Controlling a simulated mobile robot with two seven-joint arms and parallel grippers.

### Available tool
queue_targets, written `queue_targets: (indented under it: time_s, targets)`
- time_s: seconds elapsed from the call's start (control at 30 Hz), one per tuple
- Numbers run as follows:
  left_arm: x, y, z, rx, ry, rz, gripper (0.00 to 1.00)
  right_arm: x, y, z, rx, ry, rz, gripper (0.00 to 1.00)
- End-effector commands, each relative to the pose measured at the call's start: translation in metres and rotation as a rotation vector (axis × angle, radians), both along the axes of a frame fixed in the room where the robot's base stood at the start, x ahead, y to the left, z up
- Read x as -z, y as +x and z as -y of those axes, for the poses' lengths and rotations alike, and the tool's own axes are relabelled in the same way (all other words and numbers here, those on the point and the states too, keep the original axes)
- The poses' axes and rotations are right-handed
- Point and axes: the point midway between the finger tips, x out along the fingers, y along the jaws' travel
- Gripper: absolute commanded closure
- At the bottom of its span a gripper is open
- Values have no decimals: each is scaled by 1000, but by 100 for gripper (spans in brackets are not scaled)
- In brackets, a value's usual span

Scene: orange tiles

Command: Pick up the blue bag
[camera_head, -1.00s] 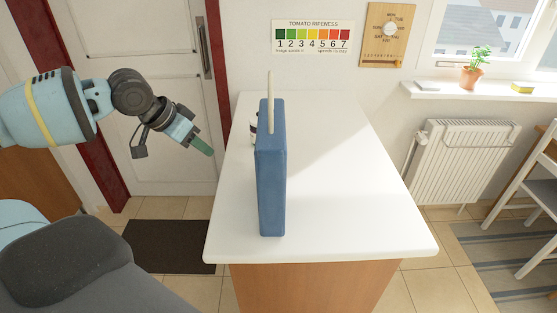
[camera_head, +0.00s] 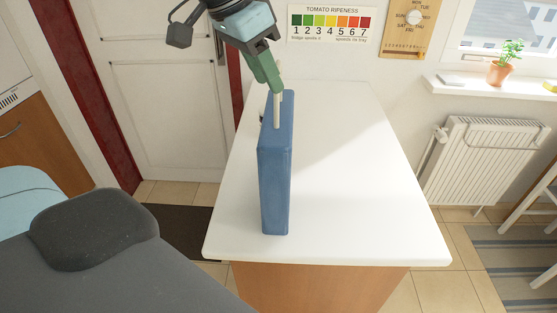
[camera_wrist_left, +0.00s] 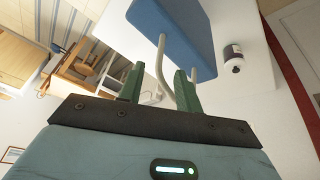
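The blue bag (camera_head: 276,180) stands upright on the white counter, with its pale handle (camera_head: 278,110) sticking up from the top. My left gripper (camera_head: 268,84), with green fingers, is above the bag at the handle. In the left wrist view the fingers of the left gripper (camera_wrist_left: 158,72) are apart, and the handle (camera_wrist_left: 161,60) shows between them. The blue bag (camera_wrist_left: 180,30) is just beyond the fingertips there. I cannot tell whether either finger touches the handle. My right gripper is in neither view.
The white counter (camera_head: 350,200) is clear to the right of the bag. A small white jar with a dark label (camera_wrist_left: 233,55) stands close beside the bag, mostly hidden in the head view. A wall (camera_head: 390,70) is behind the counter, and a radiator (camera_head: 485,165) is to the right.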

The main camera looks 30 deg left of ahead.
Motion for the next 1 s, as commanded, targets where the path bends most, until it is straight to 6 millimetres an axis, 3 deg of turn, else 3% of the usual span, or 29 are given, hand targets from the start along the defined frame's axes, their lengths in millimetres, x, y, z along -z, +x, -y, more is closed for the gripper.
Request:
queue_targets:
  time_s: [0.1, 0.33, 0.7, 1.0]
  targets:
    - [13, 4, 3, 1, 1, -5, 66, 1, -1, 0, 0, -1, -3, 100]
    - [20, 6, 4, 0, 2, -4, 66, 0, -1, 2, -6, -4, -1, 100]
    - [61, 20, 14, -1, 1, -3, 66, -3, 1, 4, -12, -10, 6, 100]
    - [63, 21, 15, -1, 0, 0, 68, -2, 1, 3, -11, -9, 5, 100]
